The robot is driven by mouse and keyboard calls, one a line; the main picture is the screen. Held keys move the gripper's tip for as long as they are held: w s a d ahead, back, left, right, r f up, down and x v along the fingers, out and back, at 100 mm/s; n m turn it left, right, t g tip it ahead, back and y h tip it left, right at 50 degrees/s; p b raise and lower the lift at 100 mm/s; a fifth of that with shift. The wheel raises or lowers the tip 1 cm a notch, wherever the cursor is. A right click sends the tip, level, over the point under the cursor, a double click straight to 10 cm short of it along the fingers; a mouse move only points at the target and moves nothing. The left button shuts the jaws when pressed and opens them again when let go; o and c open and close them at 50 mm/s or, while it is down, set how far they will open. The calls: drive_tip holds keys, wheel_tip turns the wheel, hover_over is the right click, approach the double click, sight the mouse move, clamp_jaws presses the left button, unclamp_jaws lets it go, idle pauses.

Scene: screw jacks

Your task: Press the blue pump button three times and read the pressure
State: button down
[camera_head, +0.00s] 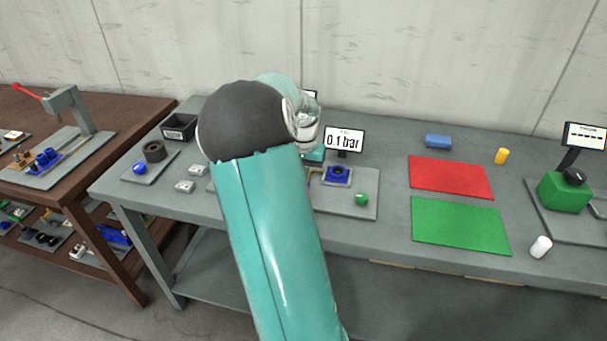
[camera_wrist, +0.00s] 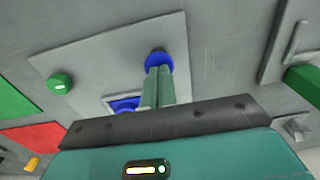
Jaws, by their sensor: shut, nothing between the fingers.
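The blue pump button (camera_wrist: 158,58) shows in the wrist view as a round blue cap on a grey plate (camera_wrist: 105,60). My gripper (camera_wrist: 157,71) is shut and empty, with its green fingertips over the button's near part. I cannot tell whether they touch it. The same plate (camera_head: 369,212) shows in the head view, but my arm hides the button and my gripper there. A display (camera_head: 344,140) behind the plate reads 0.1 bar. A green button (camera_head: 361,199) and a blue fitting (camera_head: 337,173) are on the plate.
To the right lie a red mat (camera_head: 450,177), a green mat (camera_head: 458,224), a blue block (camera_head: 438,141), and yellow (camera_head: 502,156) and white (camera_head: 541,246) cylinders. A dark ring (camera_head: 154,151) and a blue knob (camera_head: 139,168) stand on the left.

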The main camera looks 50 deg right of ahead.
drive_tip(key=shift+s+a+f, duration=0.15)
drive_tip(key=shift+a+f, duration=0.05)
drive_tip(key=shift+f, duration=0.5)
drive_tip(key=shift+r, duration=0.2)
wheel_tip(320, 180, up, 15)
drive_tip(key=shift+d, duration=0.2)
